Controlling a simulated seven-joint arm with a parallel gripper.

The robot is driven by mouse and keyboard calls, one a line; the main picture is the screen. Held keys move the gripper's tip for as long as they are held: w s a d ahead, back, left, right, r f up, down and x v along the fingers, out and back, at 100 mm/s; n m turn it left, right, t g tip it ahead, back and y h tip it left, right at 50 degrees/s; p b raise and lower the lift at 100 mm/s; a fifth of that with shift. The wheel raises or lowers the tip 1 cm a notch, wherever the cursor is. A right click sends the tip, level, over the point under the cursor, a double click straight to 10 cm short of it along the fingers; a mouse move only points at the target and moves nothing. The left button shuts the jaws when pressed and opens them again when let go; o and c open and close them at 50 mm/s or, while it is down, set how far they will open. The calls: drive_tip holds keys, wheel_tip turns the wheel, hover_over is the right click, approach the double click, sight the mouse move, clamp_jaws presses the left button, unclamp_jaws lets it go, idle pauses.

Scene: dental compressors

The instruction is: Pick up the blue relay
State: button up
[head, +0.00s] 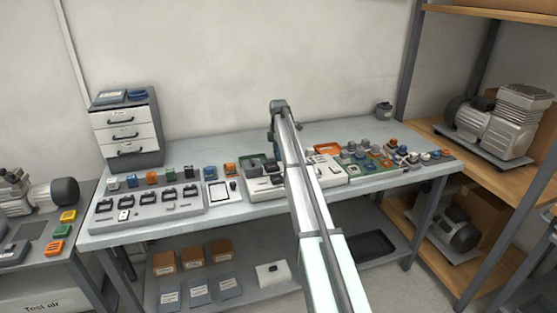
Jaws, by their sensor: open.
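A small blue block that looks like the blue relay (209,173) stands near the back of the grey workbench, in a row of small coloured blocks. It is left of my arm and just left of an orange block (231,170). Other small blue pieces lie among the parts at the right, too small to tell apart. My arm reaches up from the bottom over the middle of the bench, and its far end bends down above the back edge. My gripper's fingers are hidden behind the arm.
A grey tray (128,228) with black-handled parts lies in front of the row. A drawer cabinet (125,133) stands at the back left. Assorted parts crowd the bench's right half. A wooden shelf (456,150) with a compressor (505,123) stands at the right.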

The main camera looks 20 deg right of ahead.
drive_tip(key=shift+f, duration=0.8)
drive_tip(key=shift+c, duration=0.4)
drive_tip(key=c, duration=1)
drive_tip(key=shift+o, duration=0.2)
drive_tip(key=shift+r, duration=0.15)
wheel_tip(320, 180, up, 8)
drive_tip(key=shift+f, duration=0.1)
drive_tip(key=s+a+r, duration=0.2)
drive_tip(key=s+a, duration=0.1)
drive_tip(key=s, duration=0.6)
drive_tip(key=s+a+r, duration=0.1)
drive_tip(key=s+a, duration=0.2)
drive_tip(key=s, duration=0.6)
drive_tip(key=shift+s+a+r, duration=0.25)
drive_tip(key=shift+r, duration=0.1)
